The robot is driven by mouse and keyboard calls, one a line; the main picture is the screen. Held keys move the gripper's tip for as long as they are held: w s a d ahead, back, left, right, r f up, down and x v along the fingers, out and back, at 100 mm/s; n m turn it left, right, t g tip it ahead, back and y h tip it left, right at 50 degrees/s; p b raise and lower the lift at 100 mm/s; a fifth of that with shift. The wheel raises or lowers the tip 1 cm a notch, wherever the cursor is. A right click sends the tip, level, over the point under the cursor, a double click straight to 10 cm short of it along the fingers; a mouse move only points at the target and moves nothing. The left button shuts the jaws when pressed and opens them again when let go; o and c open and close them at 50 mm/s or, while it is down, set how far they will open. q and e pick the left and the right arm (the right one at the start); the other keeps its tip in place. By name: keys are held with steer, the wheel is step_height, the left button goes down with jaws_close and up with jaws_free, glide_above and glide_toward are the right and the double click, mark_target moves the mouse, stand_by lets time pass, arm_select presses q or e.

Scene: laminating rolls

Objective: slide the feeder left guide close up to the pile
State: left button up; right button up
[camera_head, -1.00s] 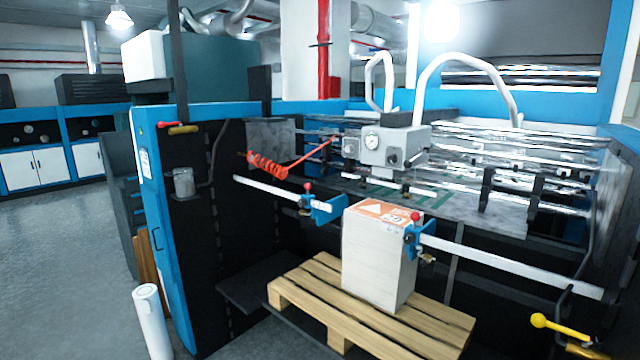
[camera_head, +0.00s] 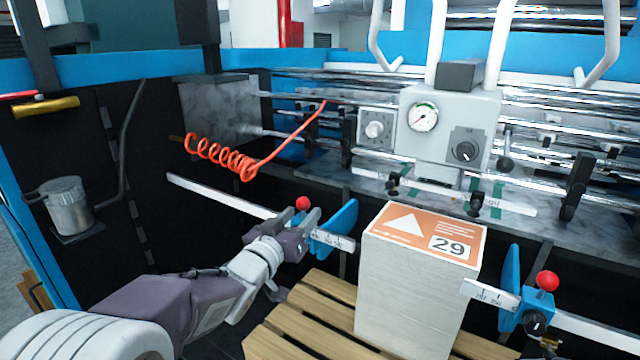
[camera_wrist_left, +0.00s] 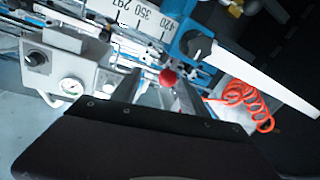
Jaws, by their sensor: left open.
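The feeder left guide (camera_head: 337,226) is a blue plate on a white scale bar (camera_head: 222,195), with a red ball knob (camera_head: 303,203) on top. The pile (camera_head: 405,295) is a tall white stack with an orange label marked 29, standing to the right of the guide. A narrow dark gap shows between guide and pile. My left gripper (camera_head: 306,217) is open at the guide's near side, around or just beside the red knob. In the left wrist view the red knob (camera_wrist_left: 168,77) shows between the fingers, near the blue guide body (camera_wrist_left: 200,42); contact is unclear.
The pile stands on a wooden pallet (camera_head: 300,312). A second blue guide (camera_head: 510,280) with a red knob is right of the pile. A grey gauge box (camera_head: 450,125) and a coiled red hose (camera_head: 220,155) are behind.

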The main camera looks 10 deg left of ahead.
mark_target(307, 200)
arm_select(q)
steer(key=shift+w+a+f, duration=0.15)
steer(key=shift+w+a, duration=0.1)
steer(key=shift+a, duration=0.4)
steer(key=shift+s+a+y, duration=0.15)
steer(key=shift+s+y, duration=0.15)
steer(key=shift+s, duration=0.25)
steer(key=shift+d+r, duration=0.25)
steer(key=shift+r, duration=0.1)
steer(key=w, duration=0.5)
steer(key=w+p, duration=0.1)
steer(key=w, duration=0.2)
steer(key=shift+w+d+f, duration=0.15)
steer(key=shift+d+f, duration=0.05)
steer(key=shift+d, duration=0.2)
steer(key=shift+w+d, duration=0.15)
steer(key=shift+w, duration=0.15)
arm_select(e)
steer(key=shift+s+r, duration=0.3)
steer(key=shift+r, duration=0.25)
arm_select(q)
jaws_close()
